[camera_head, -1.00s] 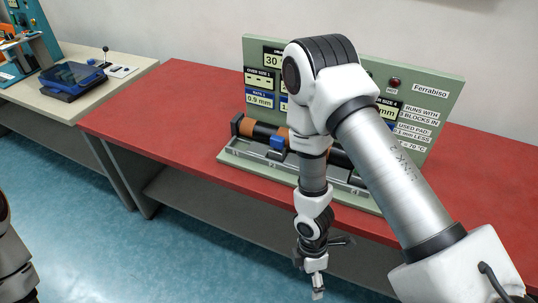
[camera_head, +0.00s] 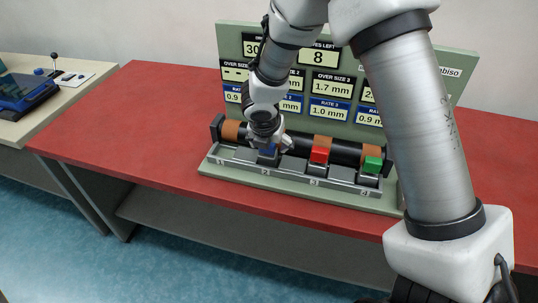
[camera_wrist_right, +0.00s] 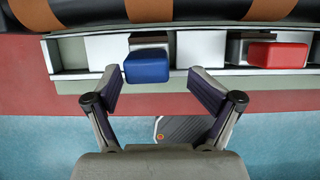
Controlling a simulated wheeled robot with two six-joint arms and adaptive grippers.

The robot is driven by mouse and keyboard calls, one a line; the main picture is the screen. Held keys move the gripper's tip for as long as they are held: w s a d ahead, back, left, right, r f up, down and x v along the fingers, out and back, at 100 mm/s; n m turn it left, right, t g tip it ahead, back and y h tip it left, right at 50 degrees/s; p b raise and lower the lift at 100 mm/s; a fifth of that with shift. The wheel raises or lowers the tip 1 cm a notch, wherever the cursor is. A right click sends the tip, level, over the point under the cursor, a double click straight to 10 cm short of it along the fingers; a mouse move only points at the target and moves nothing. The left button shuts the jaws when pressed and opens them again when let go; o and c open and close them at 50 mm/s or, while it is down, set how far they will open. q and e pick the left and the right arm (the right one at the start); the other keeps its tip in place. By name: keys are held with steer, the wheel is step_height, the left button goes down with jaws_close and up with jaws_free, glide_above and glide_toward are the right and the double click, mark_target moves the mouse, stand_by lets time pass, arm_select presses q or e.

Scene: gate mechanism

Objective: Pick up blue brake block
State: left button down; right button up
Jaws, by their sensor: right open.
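The blue brake block (camera_head: 267,151) sits at the slot marked 2 of the rack, against the dark roller, partly hidden by my right gripper in the head view. In the right wrist view the blue block (camera_wrist_right: 147,66) lies ahead, between the lines of the two fingers. My right gripper (camera_wrist_right: 154,80) is open, with one fingertip on either side of the block's near end and no visible contact. In the head view the right gripper (camera_head: 268,143) reaches down in front of the roller. My left gripper is not in view.
A red block (camera_head: 319,155) and a green block (camera_head: 372,164) sit farther right on the rack (camera_head: 230,161). The dark roller (camera_head: 345,150) with orange bands runs behind. A display panel (camera_head: 228,45) stands at the back. The red table (camera_head: 120,120) is clear at the left.

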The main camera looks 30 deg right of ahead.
mark_target(270, 151)
steer(key=shift+s+d+f, duration=0.1)
steer(key=shift+d+f, duration=0.1)
steer(key=shift+f, duration=0.4)
steer(key=shift+s+d+f, duration=0.1)
steer(key=shift+d+f, duration=0.05)
steer(key=shift+f, duration=0.4)
steer(key=w+f, duration=0.2)
steer(key=w, duration=0.1)
steer(key=shift+d+f, duration=0.25)
steer(key=shift+f, duration=0.15)
steer(key=shift+w, duration=0.3)
steer(key=shift+s+r, duration=0.2)
steer(key=shift+s, duration=0.05)
steer(key=shift+c, duration=0.3)
steer(key=shift+s+a+r, duration=0.1)
steer(key=shift+s+r, duration=0.15)
steer(key=shift+s, duration=0.15)
steer(key=c, duration=0.6)
steer(key=shift+s, duration=0.1)
steer(key=c, duration=0.6)
steer(key=shift+c, duration=1.2)
steer(key=shift+w+f, duration=0.1)
steer(key=shift+w, duration=0.15)
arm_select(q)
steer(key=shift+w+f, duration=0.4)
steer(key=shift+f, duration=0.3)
